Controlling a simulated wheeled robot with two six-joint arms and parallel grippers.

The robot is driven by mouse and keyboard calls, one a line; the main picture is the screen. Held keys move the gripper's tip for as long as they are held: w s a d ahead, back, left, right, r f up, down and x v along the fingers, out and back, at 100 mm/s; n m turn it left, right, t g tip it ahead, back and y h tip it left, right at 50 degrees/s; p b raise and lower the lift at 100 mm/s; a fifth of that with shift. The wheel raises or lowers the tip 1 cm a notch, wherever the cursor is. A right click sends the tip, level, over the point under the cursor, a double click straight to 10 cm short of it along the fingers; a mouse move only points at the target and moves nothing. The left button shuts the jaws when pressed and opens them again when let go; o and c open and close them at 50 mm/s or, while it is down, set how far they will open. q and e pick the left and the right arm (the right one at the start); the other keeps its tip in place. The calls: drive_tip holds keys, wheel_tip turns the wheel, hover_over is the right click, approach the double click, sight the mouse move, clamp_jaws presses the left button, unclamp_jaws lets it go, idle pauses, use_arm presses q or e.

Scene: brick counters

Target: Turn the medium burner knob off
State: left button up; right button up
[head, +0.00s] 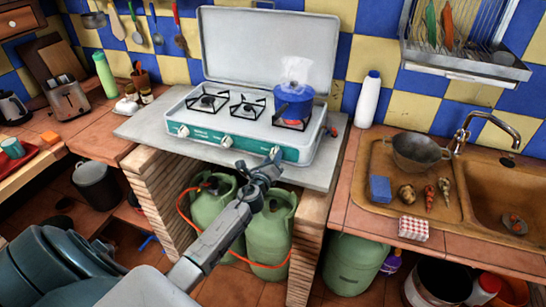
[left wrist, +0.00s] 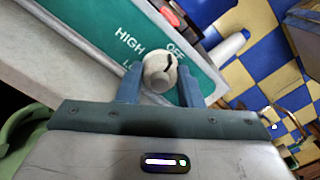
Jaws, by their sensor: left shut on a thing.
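The stove (head: 178,114) stands on the grey slab with its lid up. Its green front panel carries three white knobs: a left knob (head: 183,131), a middle knob (head: 227,141) and a right knob (head: 275,152). My left gripper (head: 268,164) is at the right knob. In the left wrist view the white knob (left wrist: 160,72) sits between the two blue-grey fingers of my left gripper (left wrist: 159,88), which is shut on it. The dark mark on the knob points up and right, near the word OFF; HIGH is to the left. My right gripper is out of view.
A blue pot (head: 293,101) stands on the right burner. Green gas cylinders (head: 212,208) with an orange hose are under the slab. A white bottle (head: 368,100) and a sink (head: 500,190) are to the right. A toaster (head: 68,100) is at left.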

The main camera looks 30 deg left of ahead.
use_arm(q)
drive_tip(key=shift+f+m, duration=0.1)
drive_tip(key=shift+m, duration=1.1)
drive_tip(key=shift+p, duration=0.3)
drive_tip(key=o, duration=1)
drive_tip(key=shift+s+d, duration=0.1)
drive_tip(key=shift+s, duration=0.25)
drive_tip(key=shift+b+v, duration=0.35)
drive_tip(key=shift+v, duration=4.75)
